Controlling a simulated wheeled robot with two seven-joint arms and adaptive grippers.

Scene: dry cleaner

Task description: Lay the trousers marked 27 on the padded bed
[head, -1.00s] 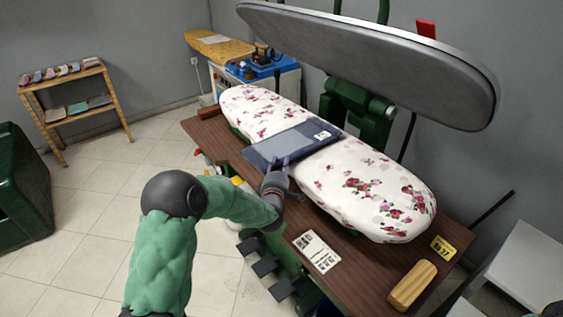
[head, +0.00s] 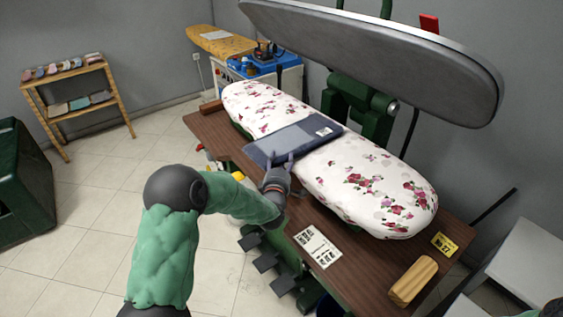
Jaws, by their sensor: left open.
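The folded dark blue-grey trousers (head: 293,140) lie across the middle of the padded bed (head: 372,187), which has a white cover with red and pink flowers. A small white label (head: 324,131) shows on their far end; I cannot read it. A yellow tag reading 27 (head: 444,244) lies on the wooden table at the bed's right end. My left gripper (head: 281,160) is open at the near edge of the trousers, its fingers apart; I cannot tell if they touch the cloth. My right gripper is not in view.
The grey upper press plate (head: 375,55) hangs raised above and behind the bed. A white printed card (head: 317,246) and a wooden block (head: 413,281) lie on the table (head: 350,272). A green bin (head: 22,180) and a small shelf (head: 75,95) stand at left.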

